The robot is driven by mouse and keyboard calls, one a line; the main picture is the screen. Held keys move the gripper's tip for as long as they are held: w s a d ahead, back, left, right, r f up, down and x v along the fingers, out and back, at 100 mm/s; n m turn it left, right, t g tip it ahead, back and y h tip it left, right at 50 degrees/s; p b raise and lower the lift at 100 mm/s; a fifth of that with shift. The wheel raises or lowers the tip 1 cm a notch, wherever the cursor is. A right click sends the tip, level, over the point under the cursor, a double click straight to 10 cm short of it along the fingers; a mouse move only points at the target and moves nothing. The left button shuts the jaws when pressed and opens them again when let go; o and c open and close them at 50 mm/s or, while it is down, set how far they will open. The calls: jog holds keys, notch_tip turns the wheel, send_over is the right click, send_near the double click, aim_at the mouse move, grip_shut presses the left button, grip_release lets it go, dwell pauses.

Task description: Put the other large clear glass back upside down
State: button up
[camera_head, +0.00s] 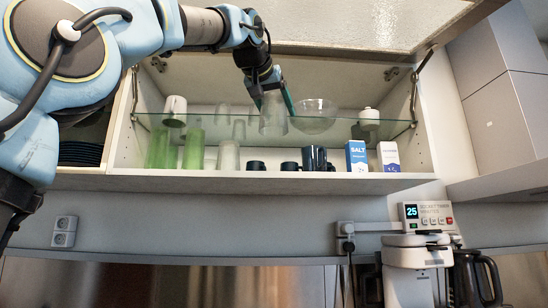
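My gripper (274,100) reaches in from above, under the raised flap, in front of the upper glass shelf. Its two teal fingers are apart, one on each side of a large clear glass (273,121). I cannot tell whether the fingers touch this glass or whether it rests on the shelf. Another clear glass (229,157) stands on the cabinet floor beside the green glasses. A fainter clear glass (222,113) shows on the upper shelf to the left. Which way up these glasses are is hard to tell.
The flap (365,22) is raised above the open cabinet. A clear bowl (314,115) sits close right of my gripper on the glass shelf (350,128). Green glasses (193,150), dark mugs (315,158) and a salt box (356,156) stand below. A coffee maker (416,265) stands underneath.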

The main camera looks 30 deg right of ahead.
jog(key=w+d+p, duration=0.6)
jog(key=w+p, duration=0.1)
jog(key=w, duration=0.6)
jog(key=shift+f+b, duration=0.6)
jog(key=shift+f, duration=2.5)
jog(key=shift+w+d+f+p, duration=0.1)
jog(key=shift+w+f+p, duration=0.15)
jog(key=shift+p, duration=0.2)
jog(key=shift+s+f, duration=0.1)
jog(key=shift+f, duration=0.2)
jog(key=o, duration=1.5)
jog(key=shift+o, duration=0.2)
